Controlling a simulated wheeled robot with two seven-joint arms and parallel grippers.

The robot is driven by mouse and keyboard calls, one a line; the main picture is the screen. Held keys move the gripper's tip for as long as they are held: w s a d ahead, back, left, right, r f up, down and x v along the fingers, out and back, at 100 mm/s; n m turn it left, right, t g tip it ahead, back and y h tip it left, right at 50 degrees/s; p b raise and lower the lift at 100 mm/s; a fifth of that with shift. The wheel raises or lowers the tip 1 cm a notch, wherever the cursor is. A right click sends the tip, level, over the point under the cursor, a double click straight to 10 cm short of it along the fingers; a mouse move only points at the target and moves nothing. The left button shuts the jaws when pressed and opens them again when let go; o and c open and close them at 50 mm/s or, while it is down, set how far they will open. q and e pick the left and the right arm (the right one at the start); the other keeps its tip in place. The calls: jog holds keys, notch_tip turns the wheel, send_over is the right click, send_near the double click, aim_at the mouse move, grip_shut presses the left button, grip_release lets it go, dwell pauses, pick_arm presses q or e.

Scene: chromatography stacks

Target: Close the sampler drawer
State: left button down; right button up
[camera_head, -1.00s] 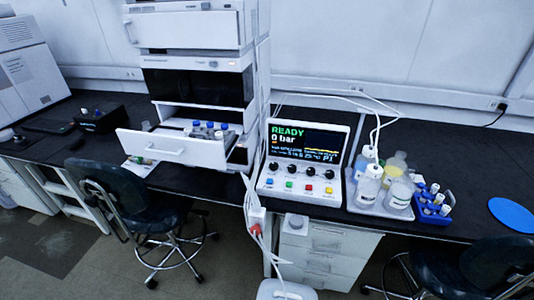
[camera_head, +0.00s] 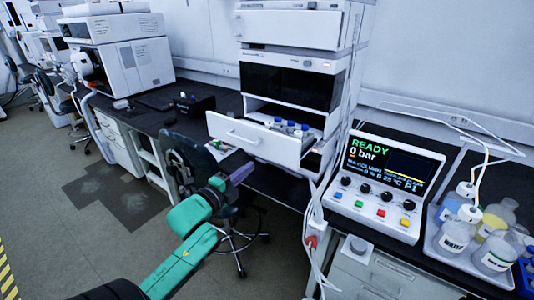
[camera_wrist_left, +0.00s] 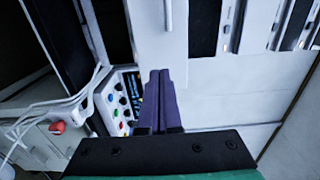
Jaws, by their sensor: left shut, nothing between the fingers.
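The sampler drawer (camera_head: 240,137) is a white drawer pulled out from the instrument stack (camera_head: 295,87). Its front has a bar handle, and several blue-capped vials (camera_head: 290,127) stand inside it. My left gripper (camera_head: 243,172) has purple fingers, shut and empty. In the head view it shows below and in front of the drawer front, apart from it. In the left wrist view the closed fingers (camera_wrist_left: 160,95) point toward a white panel with a bar (camera_wrist_left: 150,35), which looks like the drawer front. My right gripper is not in view.
A chair (camera_head: 190,165) stands below the drawer, close to my left arm. The control box (camera_head: 385,185) reading READY is right of the stack, with bottles in a tray (camera_head: 440,245) beyond. White cables (camera_head: 310,225) hang at the bench edge.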

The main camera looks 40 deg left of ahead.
aim_at(273, 149)
pick_arm(q)
jog(key=w+p, duration=0.2)
jog(key=w, duration=0.8)
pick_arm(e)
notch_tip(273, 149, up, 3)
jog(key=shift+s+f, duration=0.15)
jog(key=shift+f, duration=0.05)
pick_arm(q)
jog(key=shift+w, duration=0.1)
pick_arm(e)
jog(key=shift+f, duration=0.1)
